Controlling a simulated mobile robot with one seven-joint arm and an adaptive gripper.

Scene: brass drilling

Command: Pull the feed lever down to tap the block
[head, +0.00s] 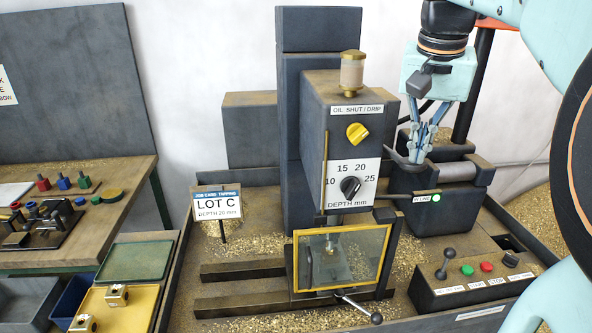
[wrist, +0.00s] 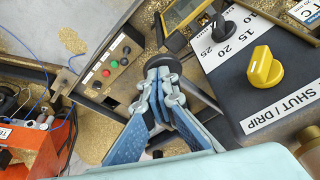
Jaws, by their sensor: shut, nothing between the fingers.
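The drill press head (head: 313,110) stands in the middle of the head view, with a yellow knob set above a black depth dial (head: 350,187). A dark rod (head: 388,196) sticks out from its lower right side and looks like the feed lever. My gripper (head: 415,158) is shut and empty, pointing down to the right of the press head, above this rod. In the wrist view my fingertips (wrist: 160,66) are together near a dark round end; I cannot tell whether they touch it. The block is hard to make out behind the yellow-framed guard (head: 340,258).
A control box (head: 475,278) with green and red buttons is at the front right. A vise handle (head: 358,305) juts out below the guard. A LOT C card (head: 218,207) reads depth 20 mm. A bench with trays is at left. Brass chips cover the bed.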

